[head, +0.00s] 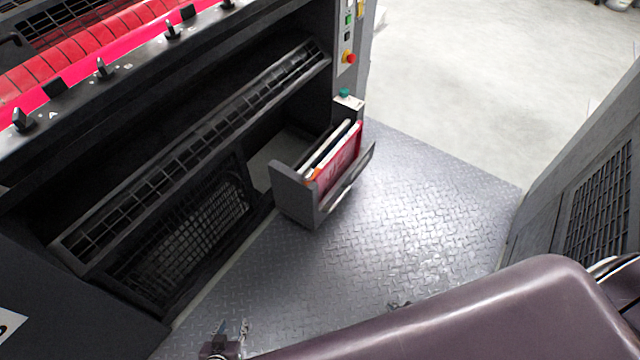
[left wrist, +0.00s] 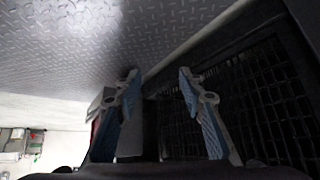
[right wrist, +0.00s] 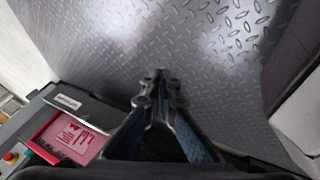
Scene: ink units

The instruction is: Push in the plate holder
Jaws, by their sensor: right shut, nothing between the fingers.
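The plate holder (head: 293,197) is a dark grey open-topped box in the head view. It stands out from the lower front of the press over the floor, holding a red plate (head: 340,160) and pale sheets. The red plate also shows in the right wrist view (right wrist: 72,138), at the lower left. My left gripper (head: 231,330) is at the bottom of the head view, apart from the holder; its fingers are spread and empty in the left wrist view (left wrist: 158,76). My right gripper (right wrist: 160,76) has its fingertips together, over bare floor. In the head view it is mostly hidden behind my arm.
The press has a mesh guard (head: 195,235) left of the holder and a button panel (head: 348,50) above it. Another dark unit (head: 590,210) stands at the right. The diamond-plate floor (head: 420,190) between is clear.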

